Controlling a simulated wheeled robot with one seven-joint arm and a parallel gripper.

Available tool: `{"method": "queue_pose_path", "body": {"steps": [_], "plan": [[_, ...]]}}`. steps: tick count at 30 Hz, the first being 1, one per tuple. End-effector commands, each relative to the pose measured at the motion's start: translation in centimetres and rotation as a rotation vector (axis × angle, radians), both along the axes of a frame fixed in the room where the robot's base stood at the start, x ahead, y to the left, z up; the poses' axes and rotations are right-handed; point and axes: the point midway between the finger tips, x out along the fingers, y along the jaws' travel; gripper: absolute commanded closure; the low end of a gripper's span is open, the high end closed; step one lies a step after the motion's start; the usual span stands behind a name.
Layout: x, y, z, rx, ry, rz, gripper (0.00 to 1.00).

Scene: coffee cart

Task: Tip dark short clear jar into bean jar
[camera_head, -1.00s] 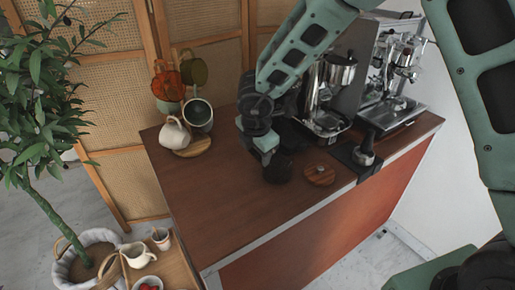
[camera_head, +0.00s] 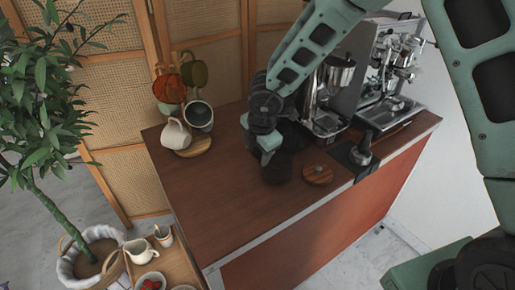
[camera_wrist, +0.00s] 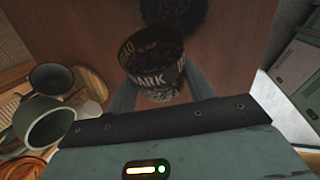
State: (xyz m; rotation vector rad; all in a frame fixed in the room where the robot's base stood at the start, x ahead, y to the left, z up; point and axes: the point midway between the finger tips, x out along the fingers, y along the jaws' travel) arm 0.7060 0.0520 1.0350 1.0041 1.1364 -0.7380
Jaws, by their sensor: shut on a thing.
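The short clear jar (camera_wrist: 155,72) has a dark label with white lettering reading "DARK" and dark contents. My gripper (camera_wrist: 158,90) is shut on it, one finger on each side. In the head view my gripper (camera_head: 268,148) is over the counter, right beside the dark round bean jar (camera_head: 278,169). The bean jar's dark bean-filled top (camera_wrist: 173,12) shows just beyond the held jar in the wrist view. In the head view the held jar is hard to tell apart from the dark shapes around the gripper.
A round wooden lid (camera_head: 318,174) lies right of the bean jar. A grinder (camera_head: 328,100) and espresso machine (camera_head: 390,75) stand behind. Cups (camera_head: 176,134) rest on a wooden board at the left. The counter's front left (camera_head: 225,205) is clear.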

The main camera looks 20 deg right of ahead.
Motion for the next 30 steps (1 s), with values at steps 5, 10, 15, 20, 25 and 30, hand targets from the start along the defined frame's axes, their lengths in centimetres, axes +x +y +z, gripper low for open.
{"method": "queue_pose_path", "body": {"steps": [5, 10, 15, 20, 25, 30], "plan": [[0.03, -0.05, 0.29, 0.021, 0.005, -0.001, 0.76], [0.03, -0.1, 0.4, 0.04, 0.011, -0.002, 0.76], [0.04, -0.08, 0.48, 0.057, 0.016, 0.0, 0.76], [0.06, -0.19, 0.57, 0.072, 0.021, -0.001, 0.76], [0.07, -0.2, 0.64, 0.089, 0.026, -0.002, 0.76], [0.07, -0.25, 0.75, 0.105, 0.03, -0.002, 0.76]]}}
